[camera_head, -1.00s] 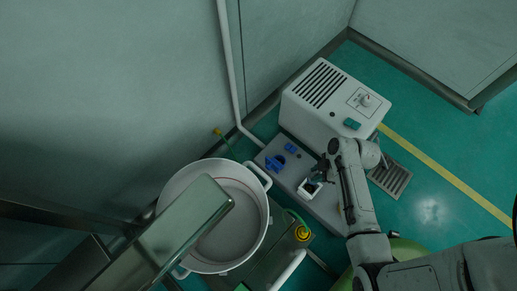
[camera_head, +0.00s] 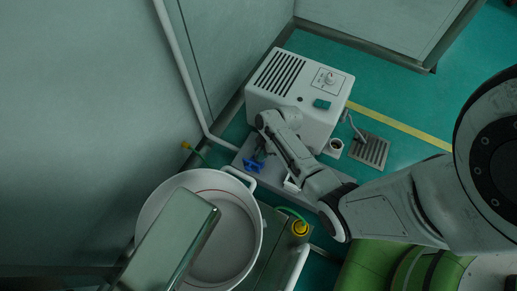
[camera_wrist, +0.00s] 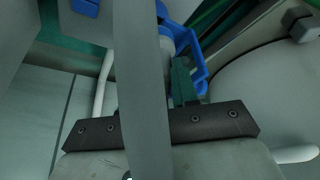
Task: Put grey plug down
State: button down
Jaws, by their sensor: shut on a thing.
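My gripper (camera_head: 260,152) is low over the grey base plate, close beside the blue clamp-like part (camera_head: 254,166). It is shut on the grey plug, which my arm mostly hides in the head view. In the wrist view a grey rounded piece, which looks like the plug (camera_wrist: 167,48), is by the dark fingers, right up against the blue part (camera_wrist: 190,45). A wide grey bar covers the middle of that view, so I cannot tell whether the plug touches the surface below.
A white machine (camera_head: 300,90) stands behind the plate. A large white round pan (camera_head: 150,212) is at front left. A small white cup (camera_head: 333,148) and a drain grate (camera_head: 370,150) are to the right. A white square holder (camera_head: 290,185) is partly behind my arm.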

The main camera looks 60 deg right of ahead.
jog(key=shift+w+f, duration=0.35)
jog(key=shift+f, duration=0.1)
jog(key=shift+w+d+f+b, duration=0.1)
jog(key=shift+w+f+b, duration=0.05)
jog(key=shift+f+b, duration=0.6)
jog(key=shift+w+f+b, duration=0.1)
jog(key=shift+f+b, duration=0.35)
jog(key=shift+f, duration=0.5)
jog(key=shift+f, duration=0.35)
jog(key=c, duration=0.9)
grip_release()
jog(key=shift+o, duration=0.2)
jog(key=shift+r, duration=0.1)
